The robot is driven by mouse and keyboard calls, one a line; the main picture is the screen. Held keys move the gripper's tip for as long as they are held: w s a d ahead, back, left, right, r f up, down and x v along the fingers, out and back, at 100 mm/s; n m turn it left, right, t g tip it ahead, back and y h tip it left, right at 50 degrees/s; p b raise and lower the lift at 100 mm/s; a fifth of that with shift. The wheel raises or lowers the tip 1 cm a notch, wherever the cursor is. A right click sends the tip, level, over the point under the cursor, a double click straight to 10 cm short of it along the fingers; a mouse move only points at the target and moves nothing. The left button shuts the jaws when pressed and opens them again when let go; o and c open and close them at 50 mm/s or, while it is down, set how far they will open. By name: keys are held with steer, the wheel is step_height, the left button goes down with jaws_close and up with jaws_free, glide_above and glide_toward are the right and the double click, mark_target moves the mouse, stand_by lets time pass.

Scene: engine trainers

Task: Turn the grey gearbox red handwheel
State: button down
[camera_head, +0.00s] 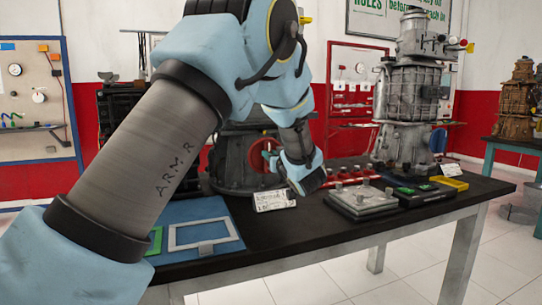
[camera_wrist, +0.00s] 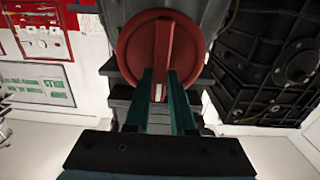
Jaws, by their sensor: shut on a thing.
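The red handwheel (camera_head: 257,155) sits on the front of the grey gearbox (camera_head: 233,165), which stands on the dark table behind my arm. My arm hides much of that gearbox. In the wrist view the handwheel (camera_wrist: 135,50) is a round red disc with a raised bar across its middle, standing nearly upright in the picture. My gripper (camera_wrist: 167,78) has its two teal fingers on either side of the lower part of this bar and is shut on it. In the head view my wrist is just right of the wheel, and the fingertips are hard to make out.
A taller grey gearbox unit (camera_head: 408,100) stands at the table's right back. A white label card (camera_head: 274,200), a grey plate block (camera_head: 361,202), a yellow tray (camera_head: 449,183) and a blue mat (camera_head: 190,212) lie on the black tabletop (camera_head: 290,240). The front edge is mostly clear.

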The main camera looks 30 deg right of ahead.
steer(key=shift+r+p, duration=0.1)
steer(key=shift+p, duration=0.35)
steer(key=m+p, duration=0.2)
steer(key=p, duration=0.1)
steer(key=m+p, duration=0.1)
steer(key=p, duration=0.1)
steer(key=shift+d+r+m, duration=0.2)
steer(key=shift+d+m, duration=0.05)
steer(key=shift+m, duration=0.05)
steer(key=m+p, duration=0.4)
steer(key=m, duration=0.1)
steer(key=f+m+p, duration=0.1)
steer(key=m+p, duration=0.4)
steer(key=m, duration=0.1)
steer(key=d+f+m+p, duration=0.1)
steer(key=m+p, duration=0.4)
steer(key=shift+s+f+m, duration=0.15)
steer(key=shift+f+m, duration=0.05)
steer(key=shift+m, duration=0.2)
steer(key=c, duration=0.8)
jaws_free()
